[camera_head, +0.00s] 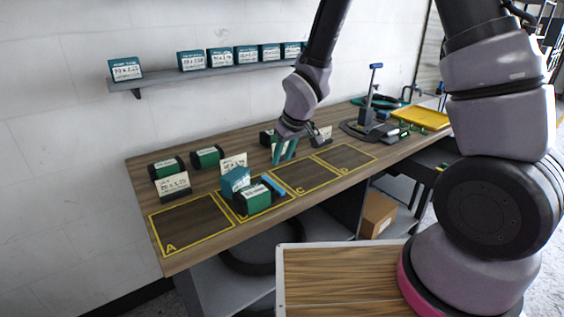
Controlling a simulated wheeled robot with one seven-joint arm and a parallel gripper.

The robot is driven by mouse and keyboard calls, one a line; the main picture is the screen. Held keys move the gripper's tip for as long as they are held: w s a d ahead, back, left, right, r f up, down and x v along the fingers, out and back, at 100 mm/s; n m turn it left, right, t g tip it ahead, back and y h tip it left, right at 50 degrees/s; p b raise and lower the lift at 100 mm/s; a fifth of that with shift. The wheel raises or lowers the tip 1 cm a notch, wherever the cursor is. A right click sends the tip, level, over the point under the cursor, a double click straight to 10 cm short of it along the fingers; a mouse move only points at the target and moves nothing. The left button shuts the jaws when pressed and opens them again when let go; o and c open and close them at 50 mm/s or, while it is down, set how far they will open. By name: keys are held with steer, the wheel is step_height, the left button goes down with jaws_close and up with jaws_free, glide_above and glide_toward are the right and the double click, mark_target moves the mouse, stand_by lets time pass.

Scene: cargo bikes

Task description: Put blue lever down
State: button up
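A blue lever (274,186) lies at the right side of the yellow-outlined square B on the wooden workbench, beside a small dark green box (253,200). My gripper (285,152) is behind and above it, over the bench near square C. Its two teal fingers point down and stand apart, with nothing visible between them. The gripper is clear of the lever. The lever's near end is close to the green box; I cannot tell whether they touch.
A teal box (235,182) also sits in square B. Squares A (192,225), C (303,174) and D (345,157) are empty. Green boxes and label cards stand along the back. A blue-handled upright tool (367,105) and yellow tray (420,119) are right. A shelf (205,73) holds several boxes.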

steer(key=s+d+r+m+t, duration=0.1)
steer(key=d+r+m, duration=0.2)
steer(key=d+r, duration=0.5)
steer(key=d+r+m+t, duration=0.15)
steer(key=d+r, duration=0.35)
steer(key=r, duration=0.5)
steer(key=s+d+r+m, duration=0.3)
steer(key=s+d+r, duration=0.1)
steer(key=s+r, duration=0.2)
steer(key=s+d+r+m, duration=0.3)
steer(key=s+d+r, duration=0.2)
steer(key=s, duration=0.4)
steer(key=shift+d+r+t+h, duration=0.3)
steer(key=shift+r+t, duration=0.15)
steer(key=shift+r, duration=0.2)
steer(key=shift+m, duration=0.25)
